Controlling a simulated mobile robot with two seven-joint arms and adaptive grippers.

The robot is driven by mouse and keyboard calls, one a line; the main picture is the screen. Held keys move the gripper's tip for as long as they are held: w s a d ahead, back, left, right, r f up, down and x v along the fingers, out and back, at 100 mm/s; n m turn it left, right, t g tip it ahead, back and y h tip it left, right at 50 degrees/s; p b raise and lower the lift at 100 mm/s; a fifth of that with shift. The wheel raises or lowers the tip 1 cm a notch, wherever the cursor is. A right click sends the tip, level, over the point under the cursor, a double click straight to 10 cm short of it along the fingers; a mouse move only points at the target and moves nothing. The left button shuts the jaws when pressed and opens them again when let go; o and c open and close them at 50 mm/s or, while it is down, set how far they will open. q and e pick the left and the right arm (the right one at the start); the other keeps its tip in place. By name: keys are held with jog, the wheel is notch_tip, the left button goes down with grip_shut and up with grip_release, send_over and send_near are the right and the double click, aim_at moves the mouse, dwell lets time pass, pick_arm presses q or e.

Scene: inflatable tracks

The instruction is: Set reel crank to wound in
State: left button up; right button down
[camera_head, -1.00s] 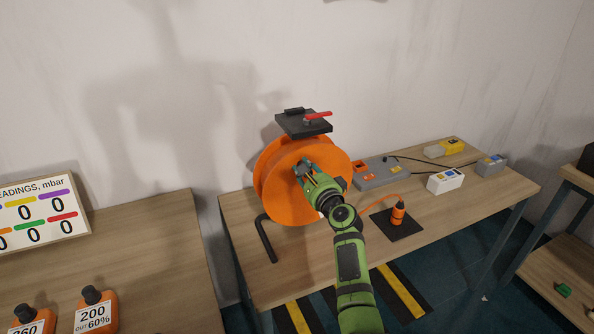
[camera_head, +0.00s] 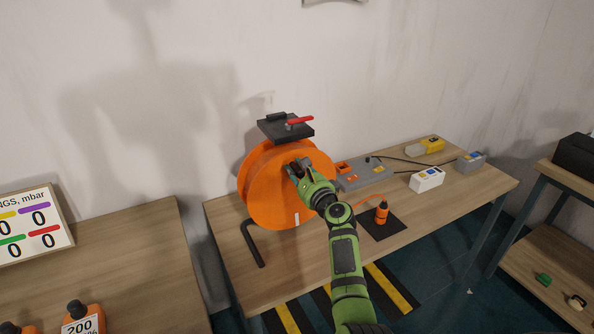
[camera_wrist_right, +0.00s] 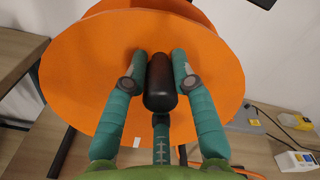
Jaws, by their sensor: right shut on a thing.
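The orange reel (camera_head: 262,198) stands on the wooden table, with a small white mark near the bottom of its face. Its crank handle is a black knob (camera_wrist_right: 160,82), seen in the right wrist view between the fingers. My right gripper (camera_head: 295,168) is at the reel's face, right of its middle; it also shows in the right wrist view (camera_wrist_right: 160,75). The gripper is shut on the crank knob, one finger on each side. In the head view the gripper covers the knob. My left gripper is not in view.
A black plate with a red lever (camera_head: 299,121) sits above the reel. A grey box (camera_head: 362,176), an orange plug (camera_head: 381,212) on a black mat, and white and yellow units stand to the right. A readings board (camera_head: 30,228) is at left.

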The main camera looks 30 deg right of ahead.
jog(key=c, duration=1)
grip_release()
jog(key=shift+f, duration=0.1)
jog(key=s, duration=1.2)
jog(key=shift+a, duration=0.4)
